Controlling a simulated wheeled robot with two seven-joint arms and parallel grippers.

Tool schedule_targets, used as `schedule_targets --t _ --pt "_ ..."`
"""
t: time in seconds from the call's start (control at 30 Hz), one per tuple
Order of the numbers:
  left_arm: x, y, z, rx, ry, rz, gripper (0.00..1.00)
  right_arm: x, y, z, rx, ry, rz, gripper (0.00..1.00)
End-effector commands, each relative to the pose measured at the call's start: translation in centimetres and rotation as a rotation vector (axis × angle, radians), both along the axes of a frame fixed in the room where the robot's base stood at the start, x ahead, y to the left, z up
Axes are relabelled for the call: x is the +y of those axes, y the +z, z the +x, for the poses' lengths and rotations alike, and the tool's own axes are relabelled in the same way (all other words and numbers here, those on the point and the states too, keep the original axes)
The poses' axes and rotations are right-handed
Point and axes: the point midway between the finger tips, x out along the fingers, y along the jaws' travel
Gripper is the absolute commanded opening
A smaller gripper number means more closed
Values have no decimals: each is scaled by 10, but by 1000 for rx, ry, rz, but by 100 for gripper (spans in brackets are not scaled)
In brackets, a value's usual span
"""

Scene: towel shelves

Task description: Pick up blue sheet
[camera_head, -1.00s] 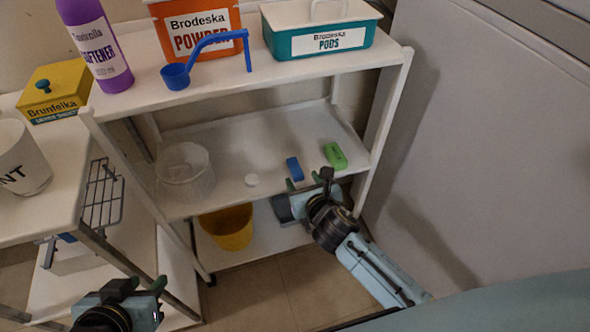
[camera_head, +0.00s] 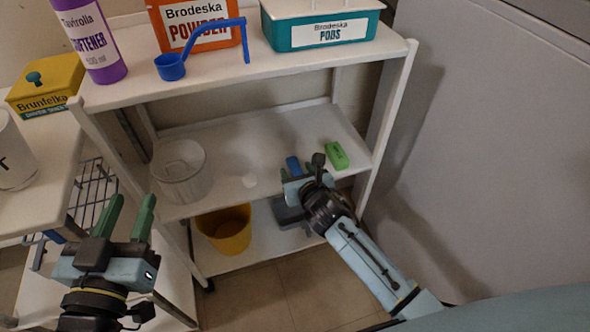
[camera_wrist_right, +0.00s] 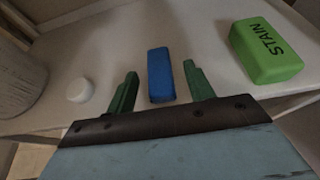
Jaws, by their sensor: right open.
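The blue sheet, a small blue block (camera_head: 293,165), lies on the middle shelf (camera_head: 235,150). It also shows in the right wrist view (camera_wrist_right: 160,72). My right gripper (camera_head: 297,172) is open at the front edge of that shelf. In the wrist view its two green fingers point at the block, one on each side, with visible gaps. The near end of the block sits between the fingers and the rest extends beyond them. My left gripper (camera_head: 133,200) is open and empty at the lower left, in front of the shelves.
A green STAIN block (camera_head: 336,155) lies right of the blue block. A small white disc (camera_head: 249,181) and a clear container (camera_head: 180,172) stand left of it. The top shelf (camera_head: 220,75) overhangs. A yellow bucket (camera_head: 226,230) stands on the bottom shelf.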

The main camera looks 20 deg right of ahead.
Motion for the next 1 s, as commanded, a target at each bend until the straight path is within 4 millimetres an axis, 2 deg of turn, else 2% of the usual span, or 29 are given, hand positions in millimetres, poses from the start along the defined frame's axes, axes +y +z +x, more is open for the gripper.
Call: schedule_targets --t 0.23,0.6,1.0 --pt "0 2 0 -9 -1 -2 36 0 0 0 0 0 0 53" --pt "0 2 0 -8 -1 -2 36 0 0 0 0 0 0 6" --pt "1 -3 0 23 3 7 36 0 2 0 0 0 0 5"
